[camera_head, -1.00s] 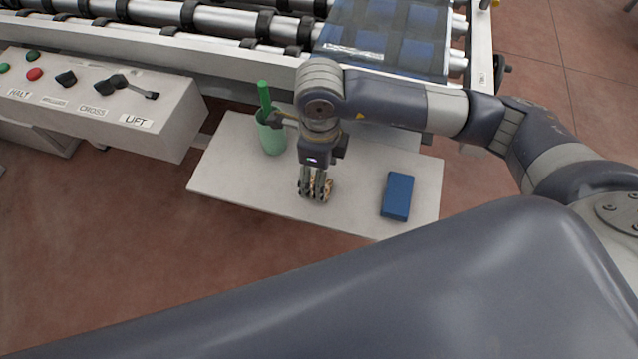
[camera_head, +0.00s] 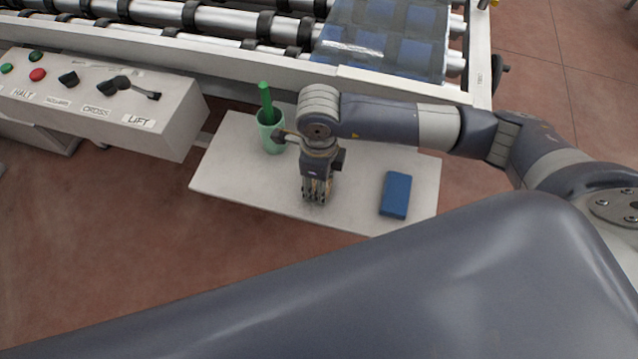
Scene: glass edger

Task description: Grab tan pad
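My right gripper (camera_head: 316,198) points down at the middle of the white board, its arm coming in from the right. A little tan (camera_head: 317,187) shows between and behind its fingers; this looks like the tan pad, mostly hidden by them. The fingers are around or just in front of it. I cannot tell whether they are shut on it or whether it touches the board. My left gripper is not in view.
The white board (camera_head: 240,185) carries a green cup (camera_head: 271,138) with a green stick (camera_head: 265,98) at the left and a blue block (camera_head: 396,195) at the right. A control box (camera_head: 165,140) with a lever stands left. A roller conveyor (camera_head: 220,18) runs behind.

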